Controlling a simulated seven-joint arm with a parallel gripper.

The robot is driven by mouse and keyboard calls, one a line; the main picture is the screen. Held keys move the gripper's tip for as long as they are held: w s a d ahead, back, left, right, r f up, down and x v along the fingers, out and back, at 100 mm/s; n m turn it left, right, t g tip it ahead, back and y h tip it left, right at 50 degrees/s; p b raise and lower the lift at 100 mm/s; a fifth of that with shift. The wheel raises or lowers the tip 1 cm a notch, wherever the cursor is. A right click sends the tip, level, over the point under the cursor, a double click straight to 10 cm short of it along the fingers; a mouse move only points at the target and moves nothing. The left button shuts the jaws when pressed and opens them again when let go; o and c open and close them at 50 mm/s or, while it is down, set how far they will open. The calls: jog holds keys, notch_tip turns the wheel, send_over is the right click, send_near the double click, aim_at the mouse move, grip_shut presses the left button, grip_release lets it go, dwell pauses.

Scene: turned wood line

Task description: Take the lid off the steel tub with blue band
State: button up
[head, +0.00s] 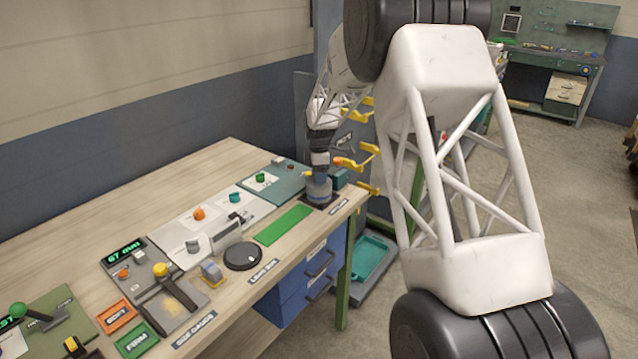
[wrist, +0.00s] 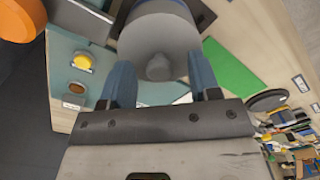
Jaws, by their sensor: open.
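The steel tub (head: 319,192) stands on a dark square at the far right end of the bench, under my arm. Its round grey lid (wrist: 153,35) fills the upper middle of the wrist view, with a small grey knob (wrist: 158,68) on it. My gripper (wrist: 159,62) is open, its two blue fingers on either side of the knob with gaps at both sides. In the head view my gripper (head: 318,174) is right above the tub and hides its top. The blue band cannot be told from my blue fingers there.
A green strip (head: 284,224) lies left of the tub, with a black disc (head: 243,256) beyond it. A teal board (head: 276,181) with a green knob is behind. A blue box (head: 339,178) stands close to the tub's right. The bench edge is near.

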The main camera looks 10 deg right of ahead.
jog(key=shift+c, duration=0.3)
jog(key=c, duration=1)
jog(key=shift+o, duration=0.2)
jog(key=shift+r, duration=0.1)
jog(key=shift+r, duration=0.75)
notch_tip(320, 180, up, 2)
jog(key=shift+r, duration=0.1)
jog(key=s+r, duration=0.1)
jog(key=s, duration=1.5)
jog(key=shift+d, duration=0.4)
